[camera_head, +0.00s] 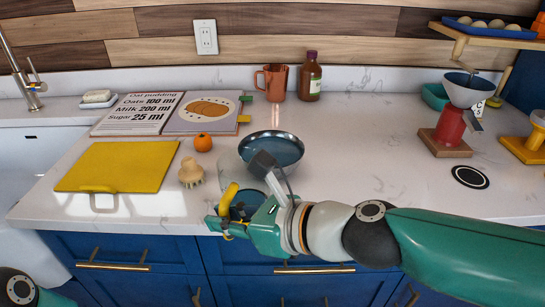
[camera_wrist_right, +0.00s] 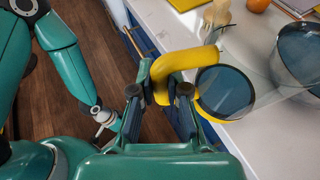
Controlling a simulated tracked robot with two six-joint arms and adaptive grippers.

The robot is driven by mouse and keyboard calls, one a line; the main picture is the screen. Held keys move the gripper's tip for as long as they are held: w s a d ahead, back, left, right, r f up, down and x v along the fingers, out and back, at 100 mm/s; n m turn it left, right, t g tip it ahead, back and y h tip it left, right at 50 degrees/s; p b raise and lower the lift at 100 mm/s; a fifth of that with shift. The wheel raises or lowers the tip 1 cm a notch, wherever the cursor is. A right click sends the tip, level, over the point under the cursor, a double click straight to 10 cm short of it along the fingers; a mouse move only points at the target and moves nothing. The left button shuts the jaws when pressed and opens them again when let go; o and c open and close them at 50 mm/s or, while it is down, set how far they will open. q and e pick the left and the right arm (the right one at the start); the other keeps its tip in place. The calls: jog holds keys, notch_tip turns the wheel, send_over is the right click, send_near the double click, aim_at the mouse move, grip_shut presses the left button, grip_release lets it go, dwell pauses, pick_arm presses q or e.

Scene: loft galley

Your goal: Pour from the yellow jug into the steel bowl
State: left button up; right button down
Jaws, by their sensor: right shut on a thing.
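The yellow jug (camera_head: 228,196) is at the counter's front edge, partly hidden by my right gripper (camera_head: 224,216). In the right wrist view my right gripper (camera_wrist_right: 160,92) is shut on the jug's thick yellow handle (camera_wrist_right: 196,57). The jug's round face is dark blue there; I cannot tell whether that is liquid or its inside. The steel bowl (camera_head: 283,146) stands on the counter just behind and right of the jug, its front partly hidden by my right gripper. Its dark inside also shows at the right wrist view's edge (camera_wrist_right: 305,45).
A wooden brush (camera_head: 190,174), an orange (camera_head: 203,142) and a yellow cutting board (camera_head: 118,167) lie left of the bowl. A copper mug (camera_head: 273,82) and a brown bottle (camera_head: 310,78) stand behind. A red funnel stand (camera_head: 450,127) is at right. The counter between is clear.

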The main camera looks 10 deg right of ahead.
aim_at(223, 203)
notch_tip(223, 203, up, 6)
jog(key=p, duration=0.6)
jog(key=w+d+r+m+t+h+p, duration=0.1)
jog(key=w+d+m+t+h+p, duration=0.1)
jog(key=w+d+m+h+p, duration=0.3)
jog(key=w+d+r+m+t+h+p, duration=0.1)
jog(key=w+d+m+h+p, duration=0.3)
jog(key=w+d+p, duration=0.5)
jog(key=d+t+h+p, duration=0.1)
jog(key=d+p, duration=0.3)
jog(key=p, duration=0.1)
jog(key=shift+d+r+m+t, duration=0.15)
jog(key=shift+d+m+t, duration=0.15)
jog(key=shift+m+t, duration=0.1)
jog(key=shift+w, duration=0.1)
